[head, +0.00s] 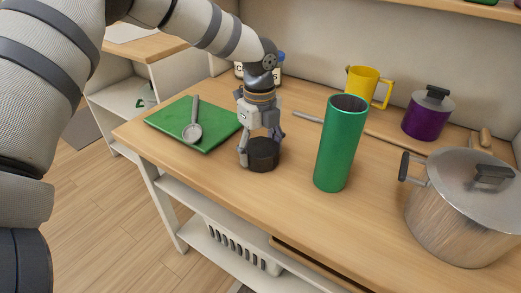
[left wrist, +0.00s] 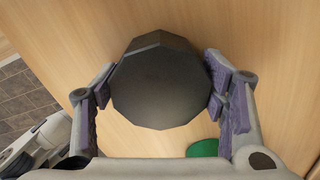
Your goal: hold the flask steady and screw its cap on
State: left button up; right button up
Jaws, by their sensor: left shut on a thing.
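The green flask (head: 342,143) stands upright on the wooden counter, its dark mouth open at the top. The black cap (head: 262,158) is to the left of the flask, apart from it. My left gripper (head: 260,146) points down over the cap and is shut on it, one finger on each side. In the left wrist view the cap (left wrist: 160,82) sits between the purple-padded fingers (left wrist: 158,95). I cannot tell whether the cap touches the counter. My right gripper is not in view.
A green board (head: 170,118) with a grey spoon (head: 193,128) lies at the left. A large steel pot (head: 455,215) stands at the right. A yellow mug (head: 362,82) and a purple lidded pot (head: 425,118) stand behind. The counter in front of the cap is clear.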

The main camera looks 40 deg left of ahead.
aim_at(260, 145)
pick_arm(q)
notch_tip(260, 145, up, 3)
jog(key=shift+r, duration=0.2)
jog(key=s+d+r+p, duration=0.3)
jog(key=s+d+r, duration=0.4)
jog(key=s+r, duration=0.2)
jog(key=s, duration=0.2)
jog(key=shift+s+d+r+p, duration=0.25)
jog(key=shift+s+p, duration=0.15)
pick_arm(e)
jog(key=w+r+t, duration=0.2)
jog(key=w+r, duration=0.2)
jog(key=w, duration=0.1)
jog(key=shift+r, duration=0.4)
